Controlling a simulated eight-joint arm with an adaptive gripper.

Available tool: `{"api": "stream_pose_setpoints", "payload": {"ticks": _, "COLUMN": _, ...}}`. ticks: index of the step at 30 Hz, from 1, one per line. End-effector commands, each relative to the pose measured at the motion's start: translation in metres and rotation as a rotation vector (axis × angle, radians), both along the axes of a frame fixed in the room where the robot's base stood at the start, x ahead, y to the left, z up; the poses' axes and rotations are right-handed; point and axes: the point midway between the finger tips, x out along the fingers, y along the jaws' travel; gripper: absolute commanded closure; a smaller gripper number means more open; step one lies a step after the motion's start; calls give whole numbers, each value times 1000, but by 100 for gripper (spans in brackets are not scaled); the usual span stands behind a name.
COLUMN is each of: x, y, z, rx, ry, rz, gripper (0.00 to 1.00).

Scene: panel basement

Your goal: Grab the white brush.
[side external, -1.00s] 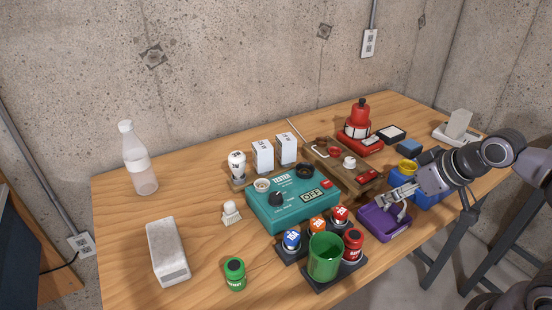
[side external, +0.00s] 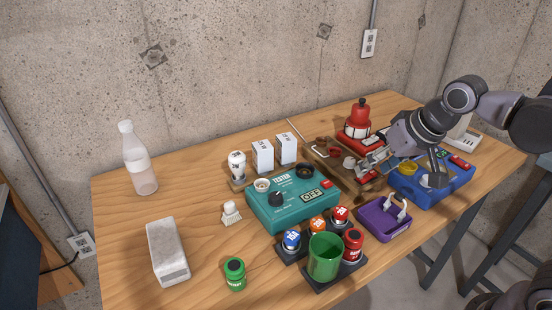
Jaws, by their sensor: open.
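A small white brush (side external: 231,214) lies on the wooden table left of the teal tester box (side external: 290,206), its bristle end toward the viewer. It stands clear of other things. My gripper (side external: 368,164) is open, above the wooden board with small parts, right of the tester and well to the right of the brush. Its fingers partly overlap the board's items, so whether they touch anything cannot be told.
A green cup (side external: 325,257), coloured buttons, a purple tray (side external: 370,222) and a blue box (side external: 450,183) fill the right side. Table left of the tester is mostly free.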

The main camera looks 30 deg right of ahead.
Motion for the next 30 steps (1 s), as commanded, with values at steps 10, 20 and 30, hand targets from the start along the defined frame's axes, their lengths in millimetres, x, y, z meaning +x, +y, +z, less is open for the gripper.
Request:
{"api": "stream_pose_setpoints", "payload": {"ticks": 10, "x": 78, "y": 63, "z": 36, "rx": 144, "ry": 171, "rz": -311, "gripper": 49}}
{"api": "stream_pose_setpoints", "payload": {"ticks": 20, "x": 139, "y": 139, "z": 34, "rx": 201, "ry": 300, "rz": -649, "gripper": 49}}
{"api": "stream_pose_setpoints", "payload": {"ticks": 30, "x": 174, "y": 228, "z": -2, "rx": 195, "ry": 362, "rz": -1018, "gripper": 49}}
